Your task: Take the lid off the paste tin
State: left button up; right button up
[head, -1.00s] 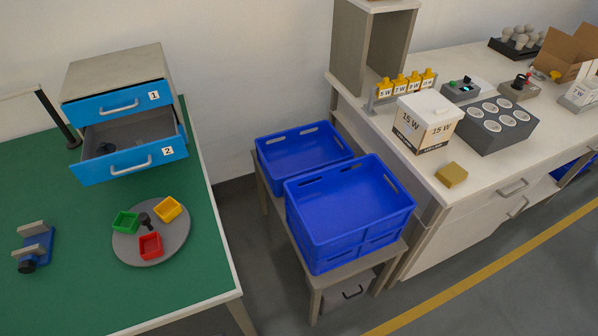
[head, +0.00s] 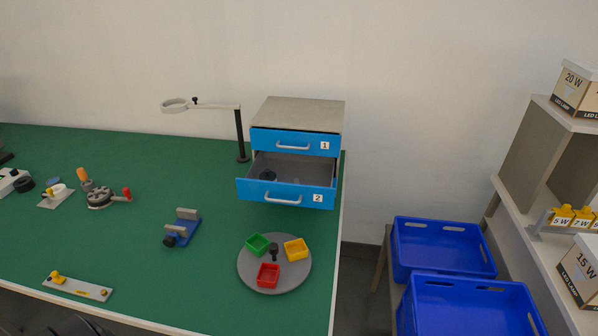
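I cannot pick out a paste tin with certainty in the head view. A small dark object (head: 267,175) lies in the open lower drawer (head: 293,163), marked 2, of the small cabinet; it is too small to identify. Neither of my grippers shows clearly. A dark curved shape at the bottom left edge is cut off, and I cannot tell what it is.
Blue crates (head: 443,247) stand right of the bench, before a shelf with boxes.

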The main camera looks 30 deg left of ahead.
aim_at(267, 174)
jog(key=u, duration=1.15)
